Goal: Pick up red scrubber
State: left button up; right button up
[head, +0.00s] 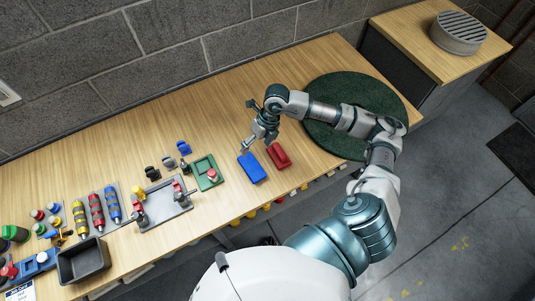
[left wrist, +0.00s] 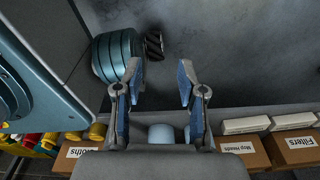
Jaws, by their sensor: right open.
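The red scrubber (head: 279,157) lies on the wooden bench in the head view, close to the right of a blue scrubber (head: 252,169). My right gripper (head: 255,142) is open and empty, above and a little to the left of the red scrubber, near the far end of the blue one. My left gripper shows only in the left wrist view (left wrist: 160,80). Its two fingers are apart with nothing between them, above the grey floor, away from the scrubbers.
A round dark green pad (head: 335,90) lies to the right of the scrubbers, partly under my right arm. A green square frame (head: 206,172), a grey fixture (head: 163,204) and a dark bin (head: 84,262) are to the left. Labelled boxes (left wrist: 243,146) show in the left wrist view.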

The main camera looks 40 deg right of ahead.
aim_at(278, 150)
jog(key=d+m+h, duration=0.2)
jog(key=d+h, duration=0.2)
jog(key=d, duration=0.6)
jog(key=f, duration=1)
jog(key=shift+a+f, duration=0.2)
jog(key=shift+n, duration=0.3)
jog(key=f, duration=0.3)
jog(key=f+p, duration=0.1)
jog(key=f, duration=0.1)
jog(key=shift+d+f, duration=0.25)
jog(key=shift+f, duration=0.1)
pick_arm(q)
jog(key=s, duration=0.3)
jog(key=shift+s+a+f, duration=0.1)
jog(key=shift+a, duration=0.2)
pick_arm(e)
jog(key=c, duration=1.3)
